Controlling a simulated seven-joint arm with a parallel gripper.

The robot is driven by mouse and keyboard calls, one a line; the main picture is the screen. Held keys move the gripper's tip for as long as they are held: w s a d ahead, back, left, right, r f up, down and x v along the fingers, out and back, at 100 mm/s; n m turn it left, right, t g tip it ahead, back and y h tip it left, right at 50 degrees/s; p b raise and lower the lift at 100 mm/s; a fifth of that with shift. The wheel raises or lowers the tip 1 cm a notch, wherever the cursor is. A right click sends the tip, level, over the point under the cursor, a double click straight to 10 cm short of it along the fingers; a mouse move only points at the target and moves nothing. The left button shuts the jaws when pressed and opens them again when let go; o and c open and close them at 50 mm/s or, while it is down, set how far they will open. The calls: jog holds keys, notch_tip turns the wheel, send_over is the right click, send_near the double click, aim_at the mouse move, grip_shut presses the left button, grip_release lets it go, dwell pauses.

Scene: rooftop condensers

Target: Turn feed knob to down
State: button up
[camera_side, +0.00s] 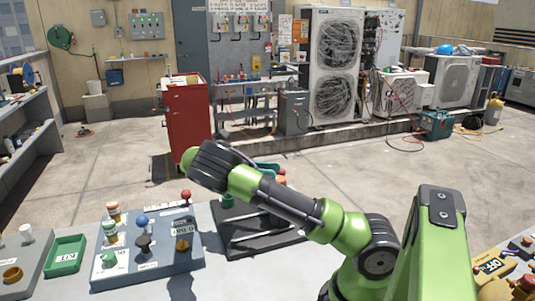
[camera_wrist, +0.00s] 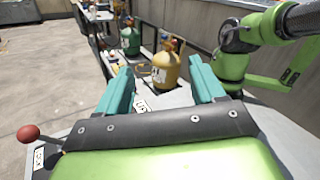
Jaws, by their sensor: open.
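A yellow knob (camera_side: 183,246) sits at the right front of a blue-grey control panel (camera_side: 155,272) in the side view. A white label beside it appears to read DOWN, seen upside down; I cannot read a feed label. My gripper is open, with two teal fingers spread in the wrist view (camera_wrist: 160,66) and nothing gripped between them. A label reading UP (camera_wrist: 141,105) shows near the left finger. In the side view my arm hides most of the fingers, above and behind the panel's right side.
A green bin (camera_side: 65,255) stands left. In the wrist view, a yellow cylinder-like object (camera_wrist: 166,72) lies beyond the fingers.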

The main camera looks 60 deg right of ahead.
jog(key=s+a+f+n+t+h, duration=0.1)
jog(key=a+f+n+t+h, duration=0.1)
jog(key=a+n+t+h, duration=0.6)
jog(key=s+a+f+n+t+h, duration=0.2)
jog(key=a+f+n+t+h, duration=0.1)
jog(key=n+t+h, duration=0.5)
jog(key=d+m+t, duration=0.1)
jog(key=d, duration=0.4)
jog(key=w+d+t+y, duration=0.1)
jog(key=d, duration=0.5)
jog(key=w+d+f+m+t+y, duration=0.1)
jog(key=d, duration=0.5)
jog(key=shift+m, duration=0.3)
jog(key=c, duration=0.9)
jog(key=shift+c, duration=0.2)
